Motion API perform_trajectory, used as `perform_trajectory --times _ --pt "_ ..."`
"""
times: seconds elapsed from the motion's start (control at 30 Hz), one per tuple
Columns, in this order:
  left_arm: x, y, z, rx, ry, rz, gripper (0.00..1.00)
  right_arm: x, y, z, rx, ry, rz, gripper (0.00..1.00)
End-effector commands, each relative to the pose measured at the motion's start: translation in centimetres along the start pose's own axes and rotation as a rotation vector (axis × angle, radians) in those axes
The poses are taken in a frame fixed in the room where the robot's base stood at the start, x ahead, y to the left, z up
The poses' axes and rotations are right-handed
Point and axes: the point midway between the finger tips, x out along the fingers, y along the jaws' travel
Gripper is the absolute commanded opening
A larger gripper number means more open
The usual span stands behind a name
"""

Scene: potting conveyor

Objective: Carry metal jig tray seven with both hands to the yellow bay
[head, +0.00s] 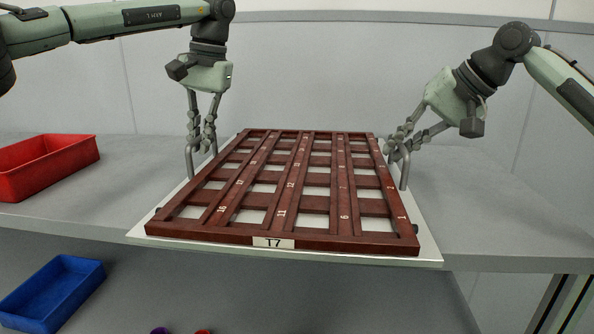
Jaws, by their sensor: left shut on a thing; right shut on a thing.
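The jig tray labelled T7 (271,243) has a dark red-brown lattice with numbered openings on a pale metal base plate. It is in the middle of the head view, its near edge reaching past the front edge of the grey shelf. I cannot tell whether it touches the shelf. Metal handles rise at its left and right sides. My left gripper (203,142) is shut on the left handle. My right gripper (396,152) is shut on the right handle, its wrist tilted. No yellow bay is in view.
A red bin (45,168) stands on the grey shelf (480,215) at the left. A blue bin (52,295) sits lower down at the bottom left. Small purple and red things show at the bottom edge. The shelf right of the tray is clear. A pale wall stands behind.

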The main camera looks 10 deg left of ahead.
Motion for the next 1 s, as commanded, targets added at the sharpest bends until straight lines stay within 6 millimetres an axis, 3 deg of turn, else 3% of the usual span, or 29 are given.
perform_trajectory --times 0.37,0.8,1.0 --pt "-0.7 -0.2 0.0 -0.003 0.003 -0.001 0.00 -0.6 -0.3 -0.3 0.000 0.003 -0.001 0.00" --pt "-4.8 -1.1 0.0 -0.004 0.003 -0.001 0.00 -3.8 -2.6 -1.6 0.001 0.002 0.000 0.00" --pt "-5.1 -1.2 0.0 -0.004 0.002 -0.002 0.00 -4.0 -2.8 -1.7 0.001 0.002 0.000 0.00"
